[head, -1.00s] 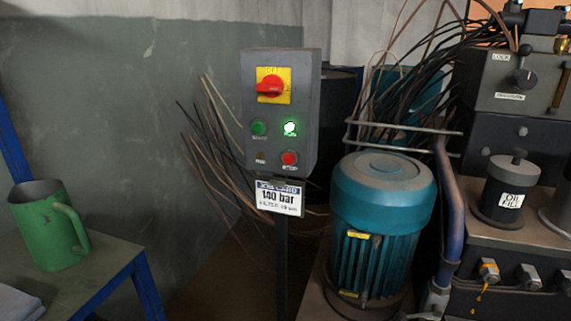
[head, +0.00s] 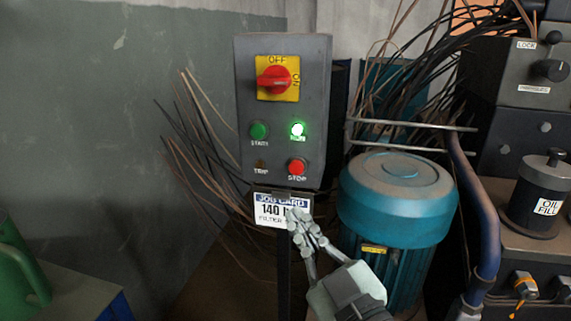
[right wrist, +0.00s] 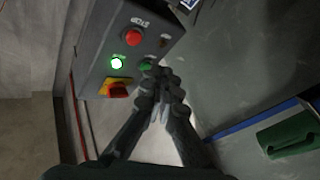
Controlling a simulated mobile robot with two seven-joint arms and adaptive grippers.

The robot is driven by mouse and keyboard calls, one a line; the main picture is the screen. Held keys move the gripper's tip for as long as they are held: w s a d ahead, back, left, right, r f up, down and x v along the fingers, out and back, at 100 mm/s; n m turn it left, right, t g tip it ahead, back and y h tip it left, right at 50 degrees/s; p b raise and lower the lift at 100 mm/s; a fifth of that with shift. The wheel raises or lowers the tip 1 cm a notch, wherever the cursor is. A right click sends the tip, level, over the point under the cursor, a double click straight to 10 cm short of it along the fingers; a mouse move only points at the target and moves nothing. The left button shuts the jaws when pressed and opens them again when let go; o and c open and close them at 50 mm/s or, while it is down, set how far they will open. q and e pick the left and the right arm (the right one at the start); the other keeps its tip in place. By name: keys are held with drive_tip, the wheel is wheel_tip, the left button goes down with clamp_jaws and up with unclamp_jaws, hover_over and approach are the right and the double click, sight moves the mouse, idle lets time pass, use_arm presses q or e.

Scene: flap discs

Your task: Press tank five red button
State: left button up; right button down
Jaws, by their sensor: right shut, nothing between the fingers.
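A grey control box (head: 284,110) on a post carries a round red button (head: 297,167) marked STOP at its lower right. The red button also shows in the right wrist view (right wrist: 133,37), where the box appears upside down. No label reading tank five can be made out. My right gripper (head: 301,222) is shut and empty. In the head view it appears below the red button, over the right part of the job card (head: 269,210). In the right wrist view its fingertips (right wrist: 168,80) appear beside the box, apart from the red button. My left gripper is not in view.
A red rotary switch (head: 274,79) on a yellow plate, a green START button (head: 259,131) and a lit green lamp (head: 297,130) share the box. A teal motor (head: 395,205) stands at right. Loose cables hang behind. A green jug (head: 18,265) is at lower left.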

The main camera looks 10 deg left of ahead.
sight(296, 168)
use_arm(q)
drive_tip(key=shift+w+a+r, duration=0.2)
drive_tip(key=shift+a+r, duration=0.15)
use_arm(e)
drive_tip(key=shift+n+y, duration=0.7)
drive_tip(key=shift+y, duration=0.2)
drive_tip(key=a+r, duration=0.1)
drive_tip(key=s+a+r, duration=0.1)
drive_tip(key=r, duration=0.1)
drive_tip(key=shift+s+a, duration=0.15)
drive_tip(key=shift+a, duration=0.1)
drive_tip(key=shift+f, duration=0.1)
